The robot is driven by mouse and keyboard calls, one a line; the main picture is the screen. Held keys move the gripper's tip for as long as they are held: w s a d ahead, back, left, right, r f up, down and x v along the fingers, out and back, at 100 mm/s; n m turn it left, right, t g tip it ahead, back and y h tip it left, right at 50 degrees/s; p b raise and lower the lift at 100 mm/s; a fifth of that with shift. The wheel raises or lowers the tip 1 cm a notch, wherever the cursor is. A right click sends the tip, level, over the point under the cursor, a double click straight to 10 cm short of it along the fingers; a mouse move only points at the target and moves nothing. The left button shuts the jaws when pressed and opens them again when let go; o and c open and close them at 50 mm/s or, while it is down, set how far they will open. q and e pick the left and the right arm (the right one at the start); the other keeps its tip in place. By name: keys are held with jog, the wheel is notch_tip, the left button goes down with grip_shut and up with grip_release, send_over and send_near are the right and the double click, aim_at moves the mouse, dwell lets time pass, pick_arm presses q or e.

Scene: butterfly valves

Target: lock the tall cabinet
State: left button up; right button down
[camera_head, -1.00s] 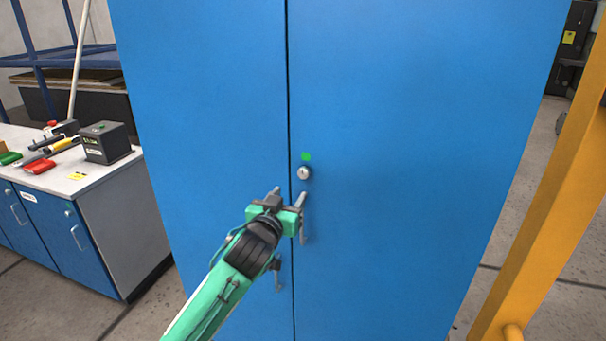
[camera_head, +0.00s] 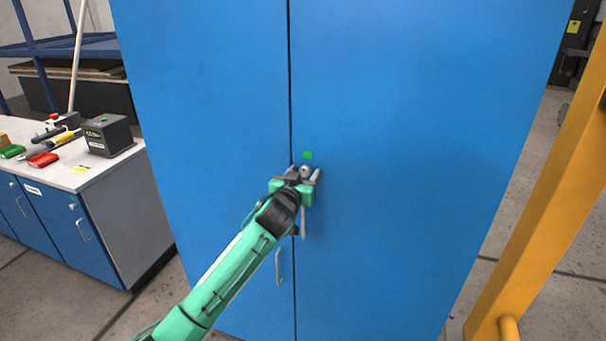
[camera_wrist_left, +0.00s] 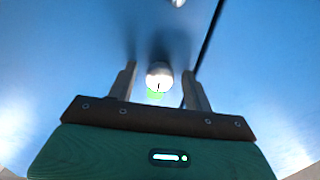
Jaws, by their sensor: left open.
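The tall blue cabinet (camera_head: 400,120) fills the middle of the head view, both doors shut flush along a dark vertical seam. A round silver lock (camera_head: 305,171) sits on the right door just beside the seam, below a small green mark (camera_head: 308,155). My left gripper (camera_head: 304,173) is open in front of the lock, which shows between its fingers. In the left wrist view the lock (camera_wrist_left: 159,76) with a dark key slot lies between the open fingers (camera_wrist_left: 160,84), apart from both. The green mark (camera_wrist_left: 156,95) is partly hidden there. My right gripper is not in view.
Two door handles hang below the lock; the left one (camera_head: 279,267) is clear, the right one (camera_head: 303,222) is partly behind my gripper. A workbench (camera_head: 90,176) with tools and a dark box (camera_head: 108,135) stands at left. A yellow post (camera_head: 540,190) stands at right.

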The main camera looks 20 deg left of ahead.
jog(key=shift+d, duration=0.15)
pick_arm(q)
jog(key=c, duration=1)
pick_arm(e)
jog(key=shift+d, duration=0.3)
pick_arm(q)
jog(key=shift+m, duration=0.3)
jog(key=m+p, duration=0.1)
jog(key=m, duration=0.3)
jog(key=m+p, duration=0.1)
jog(key=m, duration=0.3)
jog(key=m+p, duration=0.2)
jog(key=m, duration=0.4)
jog(key=shift+r, duration=0.1)
jog(key=shift+a+m+p, duration=0.1)
jog(key=shift+m+p, duration=0.55)
jog(key=shift+m, duration=0.95)
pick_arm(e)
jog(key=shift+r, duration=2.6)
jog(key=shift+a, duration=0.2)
